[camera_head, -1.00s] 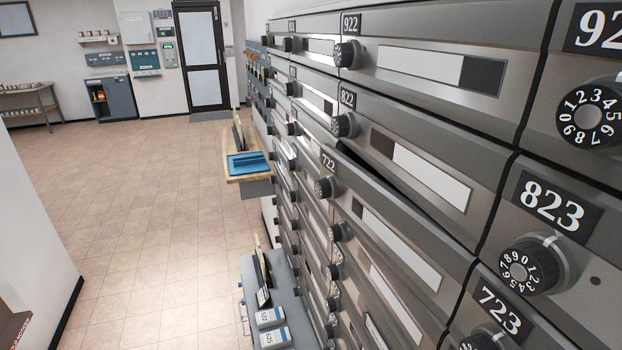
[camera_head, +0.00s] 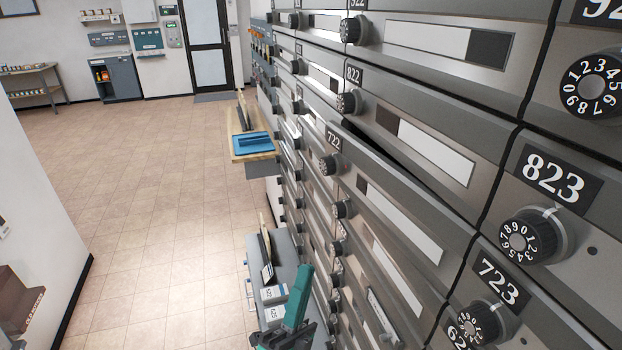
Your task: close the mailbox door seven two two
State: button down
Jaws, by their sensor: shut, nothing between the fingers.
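The mailbox door 722 (camera_head: 405,222) is a grey metal panel with a pale label strip, in the middle of the wall of boxes. Its number plate (camera_head: 334,140) and black dial (camera_head: 330,164) are at its left end. A dark gap shows along its top edge, below the 822 door, so it stands slightly ajar. My gripper (camera_head: 303,275), teal and dark, is at the bottom of the view, left of the boxes and below door 722. It is shut and empty, and does not appear to touch the door.
Door 822 (camera_head: 425,150) is above and box 823 (camera_head: 552,188) is to the right. A wooden shelf (camera_head: 252,157) with a blue item juts out at left. A grey ledge (camera_head: 285,245) with small boxes is near my gripper. The tiled floor (camera_head: 150,210) at left is clear.

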jog(key=w+a+r+m+g+h, duration=0.2)
jog(key=w+a+r+m+g, duration=0.35)
jog(key=r+m+g, duration=0.6)
jog(key=w+a+r+m+g+h, duration=0.1)
jog(key=w+a+r+m+g, duration=0.5)
jog(key=m, duration=1)
jog(key=w+d+g, duration=0.1)
jog(key=w+d, duration=0.4)
jog(key=d, duration=0.8)
jog(key=shift+f, duration=0.15)
